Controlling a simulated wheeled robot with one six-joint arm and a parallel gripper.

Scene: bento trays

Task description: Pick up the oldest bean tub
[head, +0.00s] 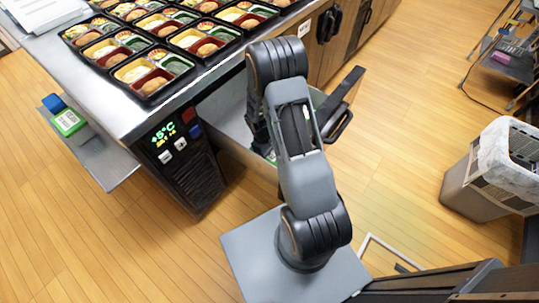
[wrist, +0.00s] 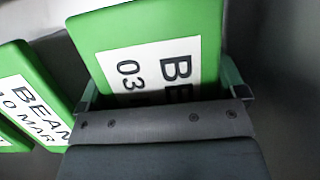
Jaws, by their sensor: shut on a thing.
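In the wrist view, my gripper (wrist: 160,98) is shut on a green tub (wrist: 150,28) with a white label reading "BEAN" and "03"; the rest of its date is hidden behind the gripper. A second green tub (wrist: 35,95), labelled "BEAN 10 MAR", stands to the left, apart from the held one. Part of another green tub (wrist: 12,138) shows at the left edge, its label cut off. In the head view, my arm reaches down into an open grey drawer (head: 228,118) and hides the gripper and most of the drawer's inside.
The counter (head: 85,85) above the drawer bears several filled bento trays (head: 152,75). A temperature panel (head: 168,135) reads 5°C. A grey bin (head: 465,195) stands at right, with bare floor between.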

